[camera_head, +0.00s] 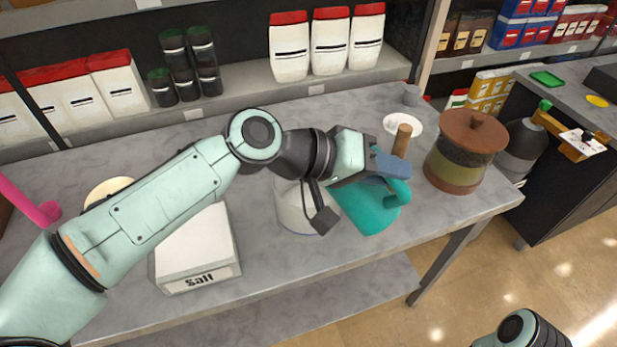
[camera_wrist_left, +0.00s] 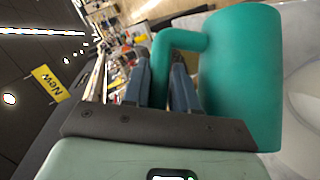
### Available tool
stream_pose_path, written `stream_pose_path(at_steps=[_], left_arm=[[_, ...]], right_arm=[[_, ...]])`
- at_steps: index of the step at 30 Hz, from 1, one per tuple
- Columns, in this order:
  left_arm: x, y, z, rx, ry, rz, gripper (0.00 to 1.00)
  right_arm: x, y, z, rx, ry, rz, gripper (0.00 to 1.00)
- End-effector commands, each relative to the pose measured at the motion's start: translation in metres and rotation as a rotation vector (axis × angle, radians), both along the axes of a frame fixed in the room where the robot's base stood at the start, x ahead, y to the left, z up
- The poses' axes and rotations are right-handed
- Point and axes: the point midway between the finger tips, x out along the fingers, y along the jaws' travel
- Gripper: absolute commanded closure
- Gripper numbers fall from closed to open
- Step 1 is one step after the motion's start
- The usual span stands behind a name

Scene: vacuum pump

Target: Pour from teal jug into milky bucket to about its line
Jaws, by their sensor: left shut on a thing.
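The teal jug (camera_head: 368,212) is at the middle right of the head view, over or beside the counter's front part. My left gripper (camera_head: 391,170) is shut on its handle. In the left wrist view, the jug's handle (camera_wrist_left: 160,75) lies between the two fingers. The jug appears tilted in the head view; its mouth and contents are hidden. The milky bucket (camera_head: 294,212) stands just left of the jug, partly covered by my left wrist. Its inside, fill level and line cannot be made out. No pouring stream shows. My right gripper is out of view.
A white salt box (camera_head: 205,250) stands left of the bucket. A lidded brown pot (camera_head: 465,150) stands right of the jug, with a wooden handle-like rod (camera_head: 402,140) and white plate (camera_head: 418,122) behind. Shelves with bags and dark jars line the back. The counter's front right is clear.

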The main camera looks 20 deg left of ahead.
Motion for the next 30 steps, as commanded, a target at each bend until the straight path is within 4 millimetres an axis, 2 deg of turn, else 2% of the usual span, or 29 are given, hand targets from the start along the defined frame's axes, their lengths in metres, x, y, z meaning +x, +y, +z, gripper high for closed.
stream_pose_path(at_steps=[30], left_arm=[[0.0024, 0.0051, 0.0096, -0.058, 0.022, 0.0, 1.0]], right_arm=[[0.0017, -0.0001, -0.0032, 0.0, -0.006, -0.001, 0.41]])
